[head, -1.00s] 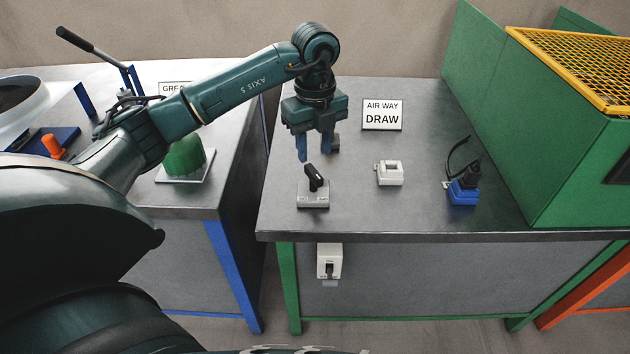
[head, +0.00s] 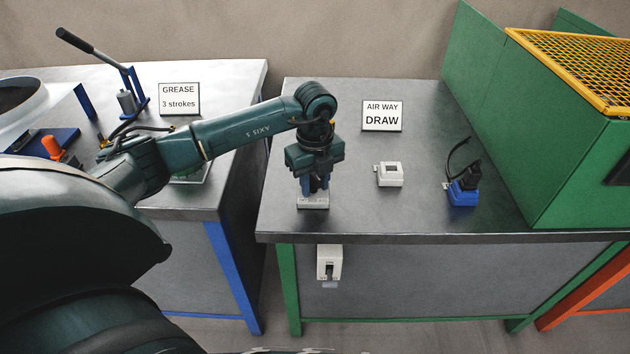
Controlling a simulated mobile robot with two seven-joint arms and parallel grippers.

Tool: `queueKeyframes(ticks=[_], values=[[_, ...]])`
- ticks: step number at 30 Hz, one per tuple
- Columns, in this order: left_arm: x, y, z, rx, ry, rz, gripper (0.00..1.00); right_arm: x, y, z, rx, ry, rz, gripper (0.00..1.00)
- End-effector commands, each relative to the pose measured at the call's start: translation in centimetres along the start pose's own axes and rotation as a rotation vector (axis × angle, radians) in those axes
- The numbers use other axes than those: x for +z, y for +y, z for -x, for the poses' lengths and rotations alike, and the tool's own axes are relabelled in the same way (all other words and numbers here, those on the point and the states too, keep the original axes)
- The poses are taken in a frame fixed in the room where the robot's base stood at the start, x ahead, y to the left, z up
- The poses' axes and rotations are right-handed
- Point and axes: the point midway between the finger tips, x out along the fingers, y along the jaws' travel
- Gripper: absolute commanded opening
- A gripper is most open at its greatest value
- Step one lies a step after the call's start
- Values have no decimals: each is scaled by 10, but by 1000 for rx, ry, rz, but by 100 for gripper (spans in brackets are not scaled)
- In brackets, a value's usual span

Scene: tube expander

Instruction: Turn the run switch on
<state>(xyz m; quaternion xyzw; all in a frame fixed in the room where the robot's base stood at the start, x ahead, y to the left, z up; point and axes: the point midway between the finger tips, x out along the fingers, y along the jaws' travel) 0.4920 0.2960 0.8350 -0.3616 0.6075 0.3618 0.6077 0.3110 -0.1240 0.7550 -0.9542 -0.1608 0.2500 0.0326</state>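My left gripper (head: 313,190) points straight down over a small grey block (head: 313,203) at the front left of the grey table. Its blue fingertips are right at the block, on either side of its black lever, which they mostly hide. I cannot tell if they grip the lever. No label reads "run". A white switch box (head: 329,262) with a dark toggle is on the table's front face, below the edge, with no gripper at it. A small white rocker-like unit (head: 390,174) sits on the tabletop to the right. My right gripper is not in view.
An "AIR WAY DRAW" sign (head: 382,116) stands behind the white unit. A blue block with a black lever (head: 463,191) is further right, before a green machine (head: 560,130). The left bench has a "GREASE 3 strokes" sign (head: 179,98).

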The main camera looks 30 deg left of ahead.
Motion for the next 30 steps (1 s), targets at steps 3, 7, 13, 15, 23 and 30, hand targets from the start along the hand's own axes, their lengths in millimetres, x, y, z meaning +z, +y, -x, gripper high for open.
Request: queueKeyframes(ticks=[3, 7, 13, 15, 23, 30], values=[[0, 0, 0, 0, 0, 0, 21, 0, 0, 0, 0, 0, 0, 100], [0, 0, 0, 0, 0, 0, 10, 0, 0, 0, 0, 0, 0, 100], [0, 0, 0, 0, 0, 0, 0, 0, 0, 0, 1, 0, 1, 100], [0, 0, 0, 0, 0, -1, 0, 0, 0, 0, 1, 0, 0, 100], [0, 0, 0, 0, 0, -46, 0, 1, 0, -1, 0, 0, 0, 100], [1, 2, 0, 0, 0, -193, 0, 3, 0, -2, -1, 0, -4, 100]])
